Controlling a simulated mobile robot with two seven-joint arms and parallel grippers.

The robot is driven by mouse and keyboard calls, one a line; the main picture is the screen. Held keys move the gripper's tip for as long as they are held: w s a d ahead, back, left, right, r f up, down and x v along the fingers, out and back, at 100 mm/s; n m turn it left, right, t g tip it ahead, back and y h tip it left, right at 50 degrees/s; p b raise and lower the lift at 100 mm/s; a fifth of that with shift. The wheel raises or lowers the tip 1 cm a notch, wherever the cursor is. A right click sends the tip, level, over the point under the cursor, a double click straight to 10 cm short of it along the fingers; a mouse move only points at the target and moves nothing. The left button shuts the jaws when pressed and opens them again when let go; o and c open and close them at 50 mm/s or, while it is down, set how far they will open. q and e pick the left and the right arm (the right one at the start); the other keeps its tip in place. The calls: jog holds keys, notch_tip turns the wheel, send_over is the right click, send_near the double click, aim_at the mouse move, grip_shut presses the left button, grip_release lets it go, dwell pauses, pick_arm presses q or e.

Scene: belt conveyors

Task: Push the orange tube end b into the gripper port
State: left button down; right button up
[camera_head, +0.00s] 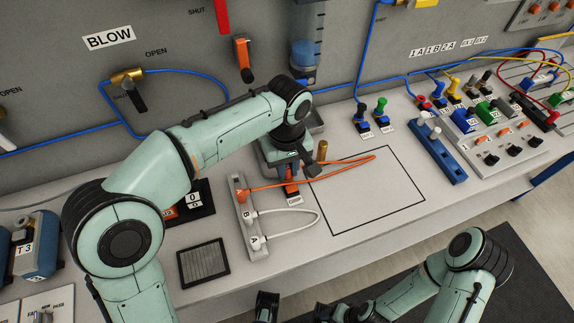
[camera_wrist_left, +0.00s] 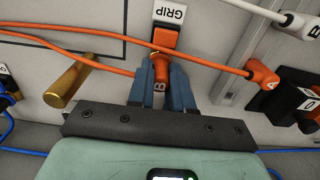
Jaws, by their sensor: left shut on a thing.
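My left gripper (camera_head: 300,167) is low over the table, its blue fingers (camera_wrist_left: 163,88) shut on the orange tube end b (camera_wrist_left: 160,70), which carries a B label. In the left wrist view the tube end is in line with the orange gripper port (camera_wrist_left: 165,38), labelled GRIP, and appears at or against it; how deep it sits I cannot tell. The port (camera_head: 292,193) also shows in the head view beside my gripper. The orange tube (camera_head: 345,161) loops right over the table, and its other end, A (camera_wrist_left: 262,73), is at the white holder. My right gripper (camera_head: 296,307) is at the bottom edge, partly cut off.
A brass peg (camera_head: 322,150) stands beside my left gripper. The white holder (camera_head: 243,215) also carries a white tube (camera_head: 310,212). The black-outlined area (camera_head: 375,195) is mostly clear. Blue and green fittings (camera_head: 380,110) stand behind it. A dark grid plate (camera_head: 204,262) lies in front.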

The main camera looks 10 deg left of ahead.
aim_at(287, 167)
pick_arm(q)
jog(key=shift+f, duration=0.15)
jog(key=c, duration=0.5)
grip_release()
jog(key=shift+c, duration=0.2)
notch_tip(287, 167, up, 3)
jog(key=p, duration=0.3)
notch_tip(287, 167, up, 4)
jog(key=p, duration=0.3)
dwell(0.4)
